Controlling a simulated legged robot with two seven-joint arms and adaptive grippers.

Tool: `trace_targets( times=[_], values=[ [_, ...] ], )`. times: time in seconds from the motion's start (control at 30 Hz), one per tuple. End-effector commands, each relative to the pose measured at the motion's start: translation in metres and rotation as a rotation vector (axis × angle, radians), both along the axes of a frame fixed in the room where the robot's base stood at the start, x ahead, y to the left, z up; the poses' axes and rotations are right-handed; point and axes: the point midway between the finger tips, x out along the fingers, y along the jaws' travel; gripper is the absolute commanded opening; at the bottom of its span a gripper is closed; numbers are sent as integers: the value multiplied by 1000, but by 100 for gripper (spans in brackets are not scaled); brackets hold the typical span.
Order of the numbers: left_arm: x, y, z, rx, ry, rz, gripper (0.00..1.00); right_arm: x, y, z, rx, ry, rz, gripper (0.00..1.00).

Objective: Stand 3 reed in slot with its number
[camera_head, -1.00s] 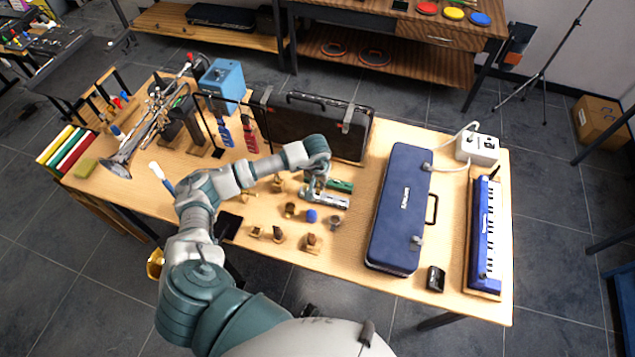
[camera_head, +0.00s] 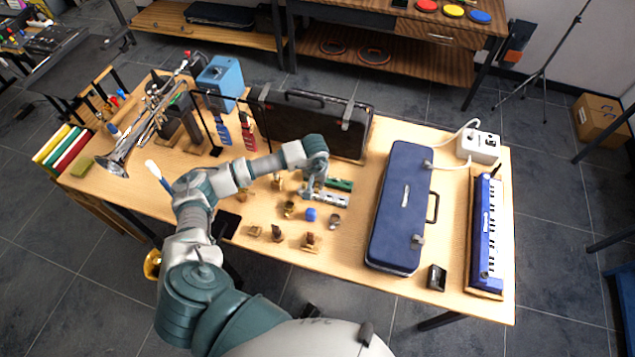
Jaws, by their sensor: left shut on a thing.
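My left gripper (camera_head: 308,191) points down over the middle of the table, beside a silver bar-shaped piece (camera_head: 330,199) and a green bar-shaped piece (camera_head: 340,184). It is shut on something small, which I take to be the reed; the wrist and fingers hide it. I cannot read any number or make out a numbered slot at this size. Several small brass and brown pieces (camera_head: 308,240) stand in front of the gripper, with a blue piece (camera_head: 310,214) among them. My right gripper is not in view.
A closed blue case (camera_head: 403,205) and a blue keyboard (camera_head: 486,235) fill the right side. A dark case (camera_head: 315,125) stands behind the gripper. A trumpet (camera_head: 140,135) and a light-blue box (camera_head: 221,82) are at the left.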

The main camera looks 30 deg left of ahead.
Motion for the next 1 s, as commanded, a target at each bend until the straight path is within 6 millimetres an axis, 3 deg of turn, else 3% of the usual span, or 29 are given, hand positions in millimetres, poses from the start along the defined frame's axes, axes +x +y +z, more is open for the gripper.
trace_targets(
  times=[1.0],
  values=[
    [0,1,0,-1,0,0,6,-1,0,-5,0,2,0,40]
  ],
)
